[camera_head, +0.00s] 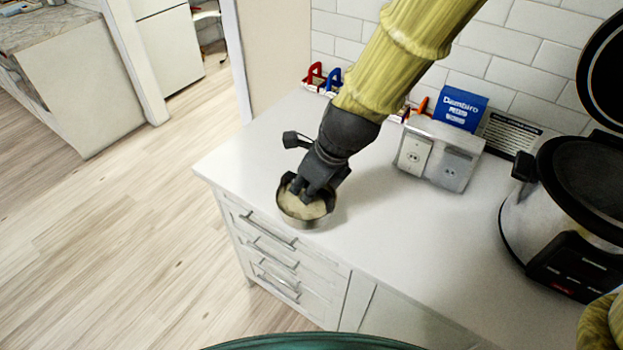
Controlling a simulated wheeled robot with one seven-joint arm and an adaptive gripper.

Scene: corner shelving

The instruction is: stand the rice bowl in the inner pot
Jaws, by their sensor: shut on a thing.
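The rice bowl (303,221) is a small round vessel with a grey metallic side and a pale beige inside. It is over the white counter near its front left edge; I cannot tell whether it touches the counter. My gripper (305,193) reaches down into it from above and is shut on it, and the black fingers hide part of its rim. The rice cooker (541,232) stands at the right with its black lid (604,75) raised. The dark round opening (592,172) on its top is where the inner pot appears to be, but its depth is unclear.
A grey outlet box (440,155) stands against the tiled wall, with a blue Dambiro box (460,108) behind it. Red and blue items (323,78) line the wall. The counter (400,240) between bowl and cooker is clear. Drawers (275,250) are below.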

